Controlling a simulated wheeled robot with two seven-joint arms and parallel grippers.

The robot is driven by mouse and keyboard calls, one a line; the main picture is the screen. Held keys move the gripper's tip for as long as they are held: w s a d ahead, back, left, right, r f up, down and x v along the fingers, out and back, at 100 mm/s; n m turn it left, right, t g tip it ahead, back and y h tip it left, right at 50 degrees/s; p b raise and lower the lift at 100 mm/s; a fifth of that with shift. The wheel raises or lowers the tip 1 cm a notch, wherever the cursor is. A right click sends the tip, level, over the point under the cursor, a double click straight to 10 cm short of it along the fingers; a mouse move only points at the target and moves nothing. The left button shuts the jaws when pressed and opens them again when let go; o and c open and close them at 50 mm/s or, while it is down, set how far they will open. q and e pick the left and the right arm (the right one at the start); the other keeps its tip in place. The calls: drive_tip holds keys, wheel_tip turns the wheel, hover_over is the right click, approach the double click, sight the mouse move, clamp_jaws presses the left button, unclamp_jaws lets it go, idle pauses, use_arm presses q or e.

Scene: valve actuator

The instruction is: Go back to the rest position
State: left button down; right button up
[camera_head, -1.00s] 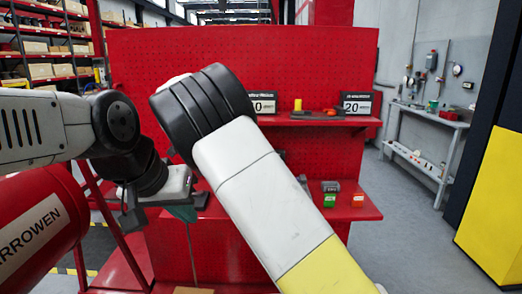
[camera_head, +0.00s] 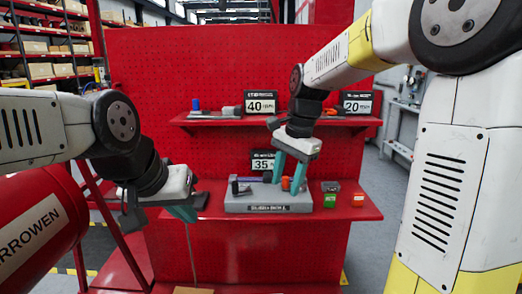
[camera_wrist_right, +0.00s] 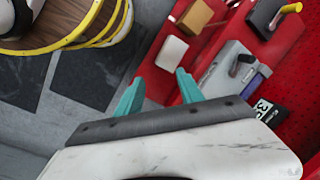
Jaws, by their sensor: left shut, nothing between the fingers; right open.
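My right gripper (camera_head: 288,180) hangs with its teal fingers spread, in front of the grey valve base (camera_head: 270,207) on the lower red shelf. My left gripper (camera_head: 183,212) is at the left end of the lower shelf, fingers together and empty, pointing down. My right arm comes in from the right edge.
The red pegboard stand has an upper shelf (camera_head: 230,121) with signs and small parts. A red cylinder (camera_head: 35,235) is at lower left. Grey floor lies to the right.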

drive_tip(key=s+d+n+t, duration=0.2)
drive_tip(key=s+d+n, duration=0.2)
drive_tip(key=s, duration=0.4)
drive_tip(key=s+d+r+n+t, duration=0.1)
drive_tip(key=s+d+n+t, duration=0.2)
drive_tip(key=s+n, duration=0.2)
drive_tip(key=s, duration=0.3)
drive_tip(key=shift+d+r, duration=0.2)
drive_tip(key=shift+d, duration=0.15)
drive_tip(key=shift+s+d, duration=0.1)
drive_tip(key=shift+s, duration=0.05)
